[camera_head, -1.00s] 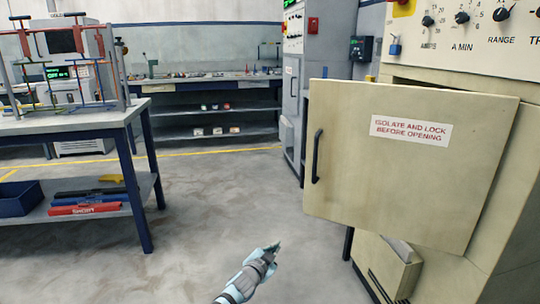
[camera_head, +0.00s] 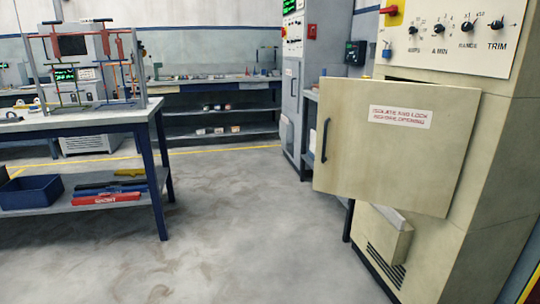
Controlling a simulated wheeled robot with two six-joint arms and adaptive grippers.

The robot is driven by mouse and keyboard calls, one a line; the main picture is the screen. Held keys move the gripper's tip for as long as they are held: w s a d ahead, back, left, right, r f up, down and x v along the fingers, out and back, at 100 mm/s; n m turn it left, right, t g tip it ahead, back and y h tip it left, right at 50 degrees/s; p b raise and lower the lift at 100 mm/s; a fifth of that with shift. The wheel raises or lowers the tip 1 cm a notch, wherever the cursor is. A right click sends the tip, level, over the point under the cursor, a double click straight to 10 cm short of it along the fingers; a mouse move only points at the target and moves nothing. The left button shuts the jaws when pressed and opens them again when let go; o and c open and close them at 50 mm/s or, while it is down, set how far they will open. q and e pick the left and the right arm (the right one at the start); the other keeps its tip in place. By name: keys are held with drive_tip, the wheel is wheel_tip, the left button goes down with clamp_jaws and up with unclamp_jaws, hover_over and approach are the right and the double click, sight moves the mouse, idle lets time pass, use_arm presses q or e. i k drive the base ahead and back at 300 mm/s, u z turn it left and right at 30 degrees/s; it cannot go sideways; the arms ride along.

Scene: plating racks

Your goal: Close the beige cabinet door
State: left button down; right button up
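The beige cabinet door (camera_head: 395,160) stands open at the right. It has a dark vertical handle (camera_head: 325,140) near its left edge and a white label with red lettering (camera_head: 400,117). The door swings out from the beige cabinet (camera_head: 490,150), and a dark gap shows above its top edge. The door hides most of the cabinet opening. Neither of my grippers shows in the head view.
A workbench (camera_head: 90,122) with a blue bin (camera_head: 30,195) on its lower shelf stands at the left. A grey cabinet (camera_head: 300,75) stands behind the door. The floor (camera_head: 240,240) in front is clear. A vented lower panel (camera_head: 386,262) sits below the door.

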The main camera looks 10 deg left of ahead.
sight(400, 145)
drive_tip(key=u, duration=0.25)
drive_tip(key=i, duration=1.85)
drive_tip(key=z, duration=0.9)
